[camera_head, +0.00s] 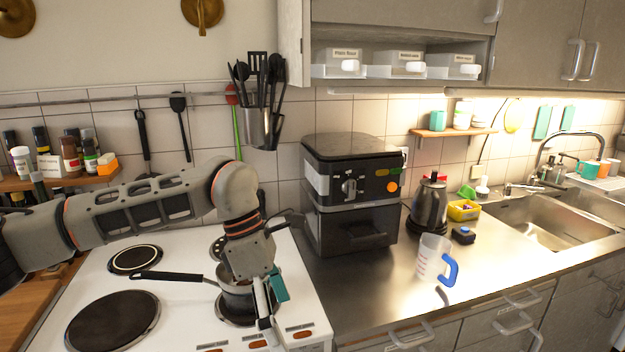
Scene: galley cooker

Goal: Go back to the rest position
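My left arm reaches in from the left across the cooker. My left gripper (268,306) points down at the front right of the white cooker (188,318), in front of a small metal saucepan (236,300). The saucepan sits on the front right hotplate, and its black handle (168,277) points left. The gripper and wrist hide part of the pan. A teal piece (279,284) shows at the gripper's fingers; I cannot tell whether it is part of the gripper. How far apart the fingers are is unclear. My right gripper is out of view.
A black air fryer (350,190) stands right of the cooker. A kettle (429,205) and a measuring jug (433,262) with a blue handle stand on the metal counter. Utensils (258,95) hang above the cooker. A spice shelf (60,182) is at the left. The counter front is clear.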

